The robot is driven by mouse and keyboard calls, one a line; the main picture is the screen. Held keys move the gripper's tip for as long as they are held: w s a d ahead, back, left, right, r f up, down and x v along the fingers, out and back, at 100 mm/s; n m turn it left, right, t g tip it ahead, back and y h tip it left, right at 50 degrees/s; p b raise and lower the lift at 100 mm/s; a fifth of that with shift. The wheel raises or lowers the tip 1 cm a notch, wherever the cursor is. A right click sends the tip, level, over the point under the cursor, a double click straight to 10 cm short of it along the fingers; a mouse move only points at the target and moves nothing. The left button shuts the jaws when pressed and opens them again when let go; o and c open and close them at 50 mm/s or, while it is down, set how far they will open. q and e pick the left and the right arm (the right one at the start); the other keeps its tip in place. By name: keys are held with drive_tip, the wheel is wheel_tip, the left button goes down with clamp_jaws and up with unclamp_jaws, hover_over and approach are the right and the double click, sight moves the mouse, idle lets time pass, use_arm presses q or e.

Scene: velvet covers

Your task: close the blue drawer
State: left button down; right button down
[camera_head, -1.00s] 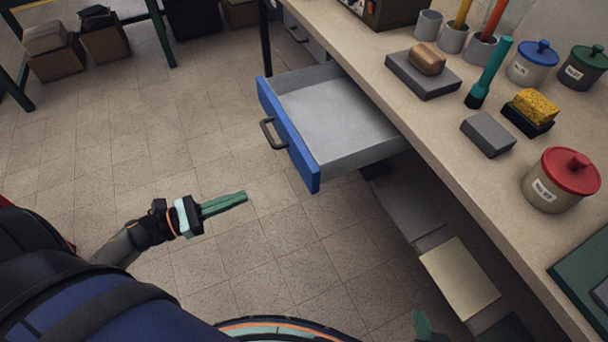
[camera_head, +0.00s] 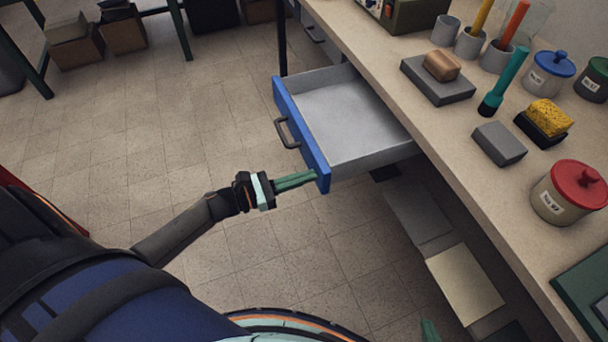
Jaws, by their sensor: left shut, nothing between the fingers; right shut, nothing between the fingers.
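The blue drawer (camera_head: 301,133) stands pulled out from under the workbench, its grey tray (camera_head: 345,110) empty. A dark handle (camera_head: 286,132) sits on its blue front. My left gripper (camera_head: 314,177) is shut and empty, its green fingers pointing right at the near lower end of the blue front. The fingertips meet the front's edge in the picture; I cannot tell whether they touch it. My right gripper (camera_head: 429,330) shows only as a green fingertip at the bottom edge, shut; the rest is out of view.
The workbench (camera_head: 455,165) carries a red-lidded jar (camera_head: 570,192), a grey block (camera_head: 499,143), a yellow sponge (camera_head: 548,116), a teal torch (camera_head: 503,82) and several cups and jars. Shelf boards (camera_head: 465,283) lie below. The floor (camera_head: 185,140) left of the drawer is clear.

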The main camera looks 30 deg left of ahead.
sight(400, 145)
idle(0.3)
